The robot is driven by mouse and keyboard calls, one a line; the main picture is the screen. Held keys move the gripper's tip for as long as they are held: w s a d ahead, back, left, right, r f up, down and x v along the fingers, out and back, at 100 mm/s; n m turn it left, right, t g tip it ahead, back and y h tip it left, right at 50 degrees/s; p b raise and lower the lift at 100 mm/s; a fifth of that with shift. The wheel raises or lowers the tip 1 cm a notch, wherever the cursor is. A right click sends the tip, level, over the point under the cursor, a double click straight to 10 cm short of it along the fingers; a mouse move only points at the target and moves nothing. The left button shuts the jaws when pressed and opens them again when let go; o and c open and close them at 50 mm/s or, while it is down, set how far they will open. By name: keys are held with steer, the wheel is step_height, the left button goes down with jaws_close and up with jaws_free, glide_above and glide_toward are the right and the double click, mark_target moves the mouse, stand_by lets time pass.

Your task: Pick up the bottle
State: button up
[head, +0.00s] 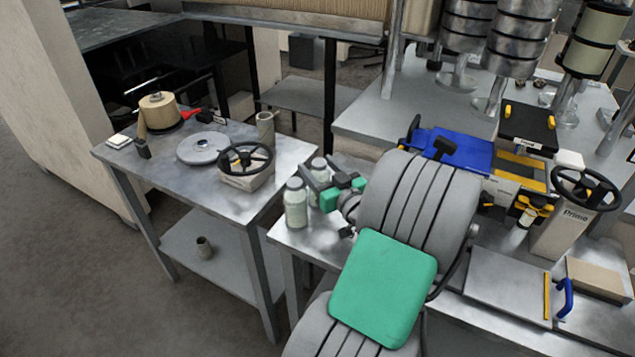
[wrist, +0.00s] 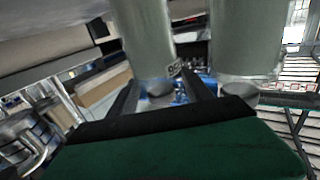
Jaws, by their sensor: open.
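Two pale green-white bottles with grey lids stand upright on the near left end of the steel table (head: 284,238). The front bottle (head: 296,206) is in full view; the rear bottle (head: 319,165) is partly hidden by my gripper (head: 318,184). My gripper has green and dark parts and is open, close to the right of the bottles. In the wrist view, the two bottles show large as a left one (wrist: 145,35) and a right one (wrist: 246,40). The left one lies ahead of my open fingers (wrist: 160,84). I cannot tell whether they touch it.
A blue machine part (head: 452,148) and a box with a handwheel (head: 562,228) stand right of my arm. Floor is open at lower left.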

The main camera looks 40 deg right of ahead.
steer(key=x, duration=0.3)
steer(key=shift+f, duration=0.1)
jaws_close()
stand_by(0.4)
stand_by(0.8)
